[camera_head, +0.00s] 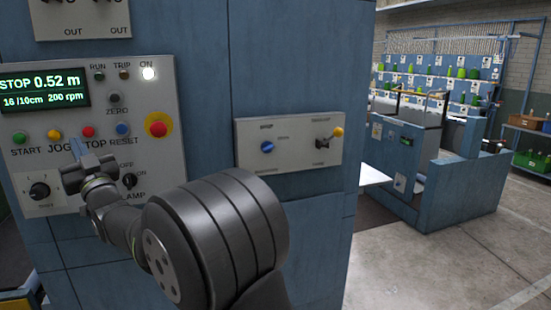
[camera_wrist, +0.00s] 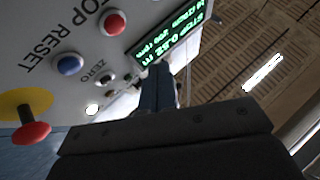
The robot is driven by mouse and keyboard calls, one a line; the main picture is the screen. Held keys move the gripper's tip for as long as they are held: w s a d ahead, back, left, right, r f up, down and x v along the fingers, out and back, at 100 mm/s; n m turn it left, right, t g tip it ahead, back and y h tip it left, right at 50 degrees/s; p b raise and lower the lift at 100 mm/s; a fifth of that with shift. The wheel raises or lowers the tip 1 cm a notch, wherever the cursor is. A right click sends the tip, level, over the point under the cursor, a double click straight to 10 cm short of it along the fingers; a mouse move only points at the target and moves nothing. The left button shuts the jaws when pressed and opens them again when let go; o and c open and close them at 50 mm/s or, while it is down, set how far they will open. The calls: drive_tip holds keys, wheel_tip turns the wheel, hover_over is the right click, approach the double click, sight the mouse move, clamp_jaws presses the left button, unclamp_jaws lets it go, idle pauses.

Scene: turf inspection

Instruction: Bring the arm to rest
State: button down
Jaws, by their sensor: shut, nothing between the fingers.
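My gripper (camera_head: 77,147) is in front of the control panel (camera_head: 150,180) on the blue cabinet, just below and between the yellow JOG button (camera_head: 54,135) and the red STOP button (camera_head: 88,132). Its fingers are together and hold nothing; they also show shut in the wrist view (camera_wrist: 158,85). I cannot tell whether the tips touch the panel. The arm reaches in from the lower middle and is bent, its wrist covering part of the lower panel. The green display (camera_head: 45,92) reads STOP 0.52 m, 16 /10cm, 200 rpm. The white ON lamp (camera_head: 148,73) is lit.
A red stop knob on a yellow collar (camera_head: 157,125) sticks out right of the blue RESET button (camera_head: 122,129). A second panel (camera_head: 290,142) with a blue knob and a yellow-tipped lever is to the right. Open concrete floor (camera_head: 440,260) lies further right, before blue workstations.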

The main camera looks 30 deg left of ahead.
drive_tip(key=shift+s+d, duration=0.9)
